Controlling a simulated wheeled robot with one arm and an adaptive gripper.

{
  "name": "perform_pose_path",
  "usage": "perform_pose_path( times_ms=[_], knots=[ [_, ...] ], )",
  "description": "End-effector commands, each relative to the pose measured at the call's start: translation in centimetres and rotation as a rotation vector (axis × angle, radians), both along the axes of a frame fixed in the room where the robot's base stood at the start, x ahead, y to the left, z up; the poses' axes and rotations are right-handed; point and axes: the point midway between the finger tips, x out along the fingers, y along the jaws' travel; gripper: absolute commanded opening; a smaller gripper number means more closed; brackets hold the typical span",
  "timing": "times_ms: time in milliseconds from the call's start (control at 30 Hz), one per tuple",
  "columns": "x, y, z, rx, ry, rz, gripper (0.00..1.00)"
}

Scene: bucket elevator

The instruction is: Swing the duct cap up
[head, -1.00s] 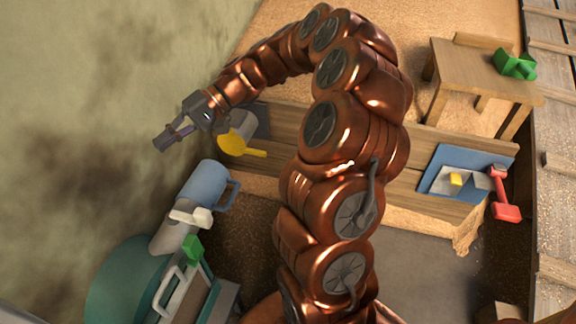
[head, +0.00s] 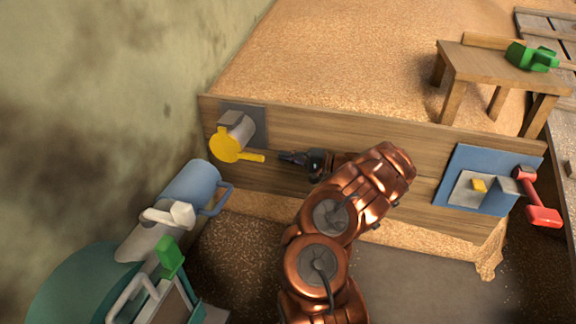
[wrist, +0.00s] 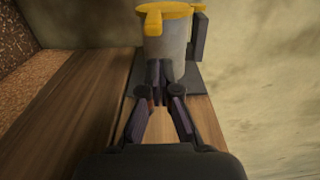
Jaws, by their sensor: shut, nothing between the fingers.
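The yellow duct cap (head: 225,144), with a handle tab pointing right, lies over the mouth of a short grey duct (head: 238,124) on the wooden wall, at the left in the head view. The cap's yellow edge and tab (wrist: 170,10) show at the top of the wrist view, with the grey duct (wrist: 166,44) below. My gripper (head: 284,156) is just right of the tab in the head view, pointing left. In the wrist view its dark fingertips (wrist: 161,72) meet in front of the duct, shut and empty. Whether they touch the duct or cap I cannot tell.
A blue cylinder with a handle (head: 190,186) and a teal machine (head: 85,285) stand at lower left. A blue panel (head: 455,180) with a red lever (head: 540,205) is at right. A wooden table (head: 490,66) holding a green object (head: 532,57) stands behind the wall.

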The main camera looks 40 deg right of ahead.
Motion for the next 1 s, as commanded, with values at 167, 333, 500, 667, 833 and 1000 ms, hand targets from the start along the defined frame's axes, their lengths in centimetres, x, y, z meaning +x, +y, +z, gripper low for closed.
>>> perform_pose_path(
  times_ms=[167,333,500,667,833,1000],
  knots=[
    [0.0,-0.4,-0.5,-0.003,-0.002,-0.012,0.0],
    [0.7,0.1,-0.4,-0.002,0.0,-0.009,0.0],
    [1.6,0.6,-0.5,-0.001,0.0,-0.01,0.0],
    [2.3,1.1,-0.5,-0.002,0.002,-0.011,0.0],
    [3.1,1.5,-0.5,-0.001,0.0,-0.011,0.0],
    [3.9,2.1,-0.5,-0.002,0.0,-0.008,0.0]
  ],
)
